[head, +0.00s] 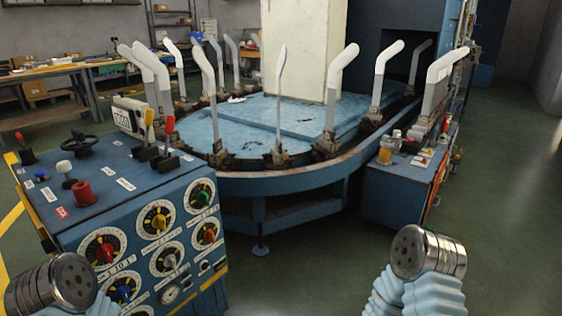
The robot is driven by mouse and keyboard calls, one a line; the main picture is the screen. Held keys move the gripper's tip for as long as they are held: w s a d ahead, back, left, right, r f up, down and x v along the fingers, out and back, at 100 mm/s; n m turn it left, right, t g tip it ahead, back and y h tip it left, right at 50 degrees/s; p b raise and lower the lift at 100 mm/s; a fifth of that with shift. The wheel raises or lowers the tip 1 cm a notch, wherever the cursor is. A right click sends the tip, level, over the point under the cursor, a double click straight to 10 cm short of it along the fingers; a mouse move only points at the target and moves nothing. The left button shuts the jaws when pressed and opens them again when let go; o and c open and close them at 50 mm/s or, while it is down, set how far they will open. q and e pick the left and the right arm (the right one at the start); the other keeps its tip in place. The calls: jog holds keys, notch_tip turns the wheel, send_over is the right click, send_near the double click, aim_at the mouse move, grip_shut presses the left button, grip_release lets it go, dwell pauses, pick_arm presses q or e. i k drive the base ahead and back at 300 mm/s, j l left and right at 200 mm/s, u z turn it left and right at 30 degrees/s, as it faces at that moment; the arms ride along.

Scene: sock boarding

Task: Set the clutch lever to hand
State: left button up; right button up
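A blue control box (110,200) stands at the left. On its top are a lever with a yellow handle (149,122) and a lever with a red handle (170,128), side by side, both nearly upright. A short lever with a white knob (64,168) and a short dark lever with a red tip (22,146) stand farther left. The small labels are too blurred to read, so I cannot tell which is the clutch lever. My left arm's metal end (58,284) is at the bottom left, and my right arm's (428,252) at the bottom right. No gripper fingers show.
The box also has a black handwheel (83,146), a red knob (82,193) and several dials on its front. Behind it is an oval blue machine table (290,183) ringed with white sock forms. A smaller blue box (400,192) stands right. Green floor between my arms is clear.

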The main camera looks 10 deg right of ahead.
aim_at(149, 121)
jog(key=i+l+u, duration=0.1)
jog(key=i+l, duration=0.35)
jog(key=l, duration=0.25)
jog(key=i+l+u, duration=0.15)
jog(key=i+l, duration=0.3)
jog(key=l, duration=0.3)
jog(key=i+l+u, duration=0.15)
jog(key=l, duration=0.2)
jog(key=i+l, duration=0.25)
jog(key=l, duration=0.15)
jog(key=u, duration=0.05)
